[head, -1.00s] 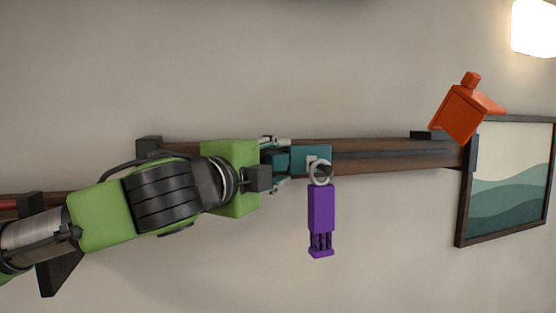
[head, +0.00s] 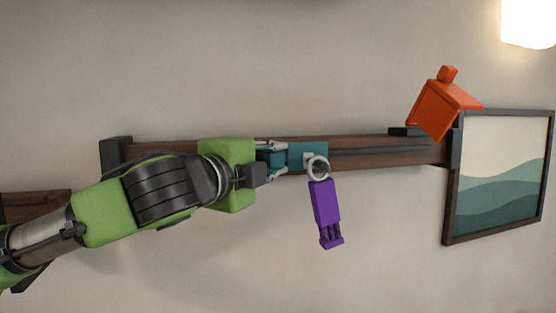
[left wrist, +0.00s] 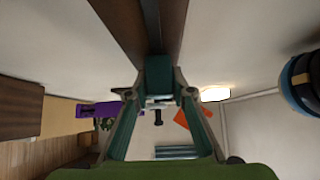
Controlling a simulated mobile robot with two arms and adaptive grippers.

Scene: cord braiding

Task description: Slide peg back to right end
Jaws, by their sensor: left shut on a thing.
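A teal peg block (head: 308,156) sits on the wooden rail (head: 385,152), at the slot along its length, around the middle. A light ring (head: 318,167) hangs on the peg's front and carries a purple tag (head: 326,203), which hangs tilted, its lower end to the right. My left gripper (head: 282,157) is shut on the peg's left part; in the left wrist view its fingers close on the teal peg (left wrist: 158,72) under the rail. The rail's right end bracket (head: 455,149) is well to the right of the peg. My right gripper is not in view.
An orange tilted block (head: 443,108) is at the rail's right end, above it. A framed picture (head: 500,150) hangs on the wall beyond that end. A dark bracket (head: 114,154) holds the left end. The rail between peg and orange block looks clear.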

